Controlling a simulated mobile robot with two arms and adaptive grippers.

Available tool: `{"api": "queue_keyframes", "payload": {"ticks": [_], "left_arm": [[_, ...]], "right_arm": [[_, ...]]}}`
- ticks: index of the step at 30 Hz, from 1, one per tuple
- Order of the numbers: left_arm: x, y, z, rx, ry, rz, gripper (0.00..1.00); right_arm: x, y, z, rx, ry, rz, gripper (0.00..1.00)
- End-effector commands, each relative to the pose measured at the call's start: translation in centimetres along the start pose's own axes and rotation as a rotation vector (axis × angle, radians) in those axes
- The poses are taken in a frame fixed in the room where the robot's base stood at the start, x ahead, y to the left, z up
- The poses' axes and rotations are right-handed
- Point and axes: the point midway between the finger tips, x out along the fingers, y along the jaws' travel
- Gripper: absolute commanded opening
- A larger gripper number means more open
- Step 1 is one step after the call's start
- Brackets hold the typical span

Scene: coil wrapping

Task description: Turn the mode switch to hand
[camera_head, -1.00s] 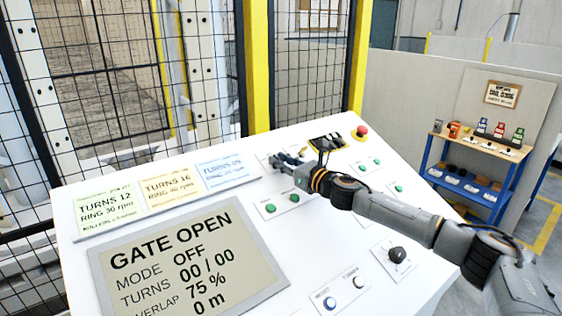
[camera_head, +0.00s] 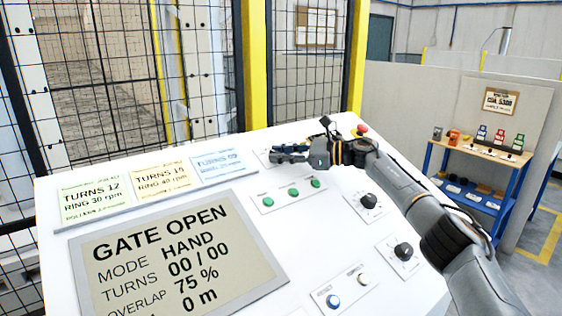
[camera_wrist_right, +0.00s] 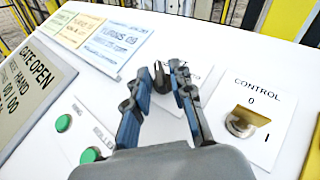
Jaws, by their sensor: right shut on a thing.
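The mode switch (camera_wrist_right: 160,76) is a dark knob on a white plate in the right wrist view. The two blue-grey fingers of my right gripper (camera_wrist_right: 160,72) stand on either side of it and are shut on it. In the head view my right gripper (camera_head: 276,153) reaches over the far part of the white console and hides most of the switch. The display (camera_head: 180,255) reads GATE OPEN, MODE HAND, TURNS 00 / 00. My left gripper is not in view.
A CONTROL key switch (camera_wrist_right: 240,122) is on the console beside the gripper. Green buttons (camera_head: 294,193), a black knob (camera_head: 403,251) and a red mushroom button (camera_head: 361,130) are on the panel. A mesh fence stands behind; a blue-framed table (camera_head: 480,150) is at the right.

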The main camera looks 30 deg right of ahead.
Motion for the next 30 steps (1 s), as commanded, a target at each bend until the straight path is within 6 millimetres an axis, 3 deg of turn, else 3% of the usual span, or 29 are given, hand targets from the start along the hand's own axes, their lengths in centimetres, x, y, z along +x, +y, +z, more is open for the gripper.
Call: {"api": "queue_keyframes", "payload": {"ticks": [20, 21, 30], "left_arm": [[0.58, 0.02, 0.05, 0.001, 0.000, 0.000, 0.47], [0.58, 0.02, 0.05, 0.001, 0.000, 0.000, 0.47], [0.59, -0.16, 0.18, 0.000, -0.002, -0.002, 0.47]], "right_arm": [[0.05, -0.03, 0.10, -0.017, -0.002, 0.037, 0.00], [0.05, -0.03, 0.10, -0.017, -0.002, 0.037, 0.31], [0.00, -0.04, 0.06, -0.017, -0.001, 0.036, 0.32]]}}
